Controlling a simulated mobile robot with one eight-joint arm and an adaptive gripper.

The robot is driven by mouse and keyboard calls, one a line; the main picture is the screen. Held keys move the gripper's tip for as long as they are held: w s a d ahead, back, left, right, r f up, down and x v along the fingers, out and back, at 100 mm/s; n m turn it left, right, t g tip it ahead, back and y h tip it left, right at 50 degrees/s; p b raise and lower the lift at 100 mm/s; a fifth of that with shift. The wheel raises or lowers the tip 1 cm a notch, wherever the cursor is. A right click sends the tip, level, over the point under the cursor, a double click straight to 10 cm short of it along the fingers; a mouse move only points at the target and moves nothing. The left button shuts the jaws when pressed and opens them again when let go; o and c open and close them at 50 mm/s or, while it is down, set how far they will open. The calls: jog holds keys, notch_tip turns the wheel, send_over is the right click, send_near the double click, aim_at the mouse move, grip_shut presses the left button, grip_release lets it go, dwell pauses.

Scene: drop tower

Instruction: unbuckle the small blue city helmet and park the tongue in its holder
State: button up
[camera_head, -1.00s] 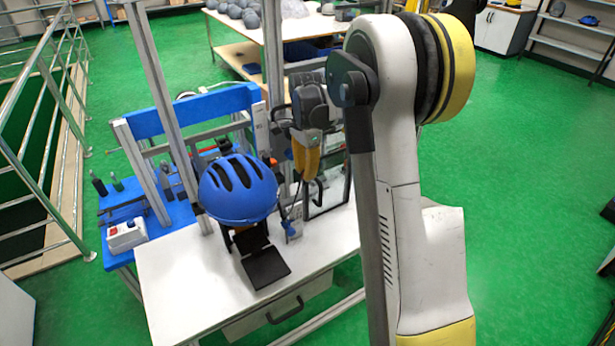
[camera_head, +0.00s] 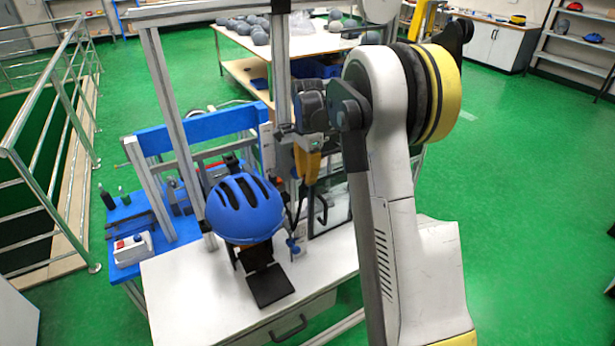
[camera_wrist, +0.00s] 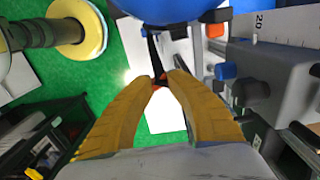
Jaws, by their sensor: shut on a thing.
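The blue helmet (camera_head: 246,210) sits upright on its black stand above the white table; its lower edge also shows at the top of the wrist view (camera_wrist: 172,8). My gripper (camera_head: 303,184) is to its right, at about helmet height, with yellow fingers pointing down. In the wrist view the fingertips (camera_wrist: 161,78) are closed together on a small orange-red and dark piece, apparently the buckle tongue (camera_wrist: 160,80). A dark strap (camera_wrist: 153,50) runs from it towards the helmet. The fingers hide most of the tongue. I cannot clearly identify the tongue's holder.
A small bracket with a blue part (camera_head: 294,246) stands right of the helmet. A grey scaled post (camera_head: 267,150) and metal uprights rise close behind. A black plate (camera_head: 270,284) lies in front. The white table's front left (camera_head: 190,290) is clear.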

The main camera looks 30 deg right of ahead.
jog(key=w+a, duration=0.4)
jog(key=a, duration=0.1)
jog(key=shift+w+r+p, duration=0.2)
jog(key=shift+r+p, duration=0.05)
jog(key=shift+p, duration=0.05)
dwell(0.6)
jog(key=shift+f, duration=0.15)
dwell(0.4)
jog(key=shift+f+b, duration=0.55)
jog(key=shift+f, duration=0.2)
jog(key=shift+a+f+b, duration=0.1)
jog(key=shift+f+b, duration=0.8)
jog(key=shift+f, duration=0.5)
dwell(1.7)
dwell(0.4)
jog(key=o, duration=0.9)
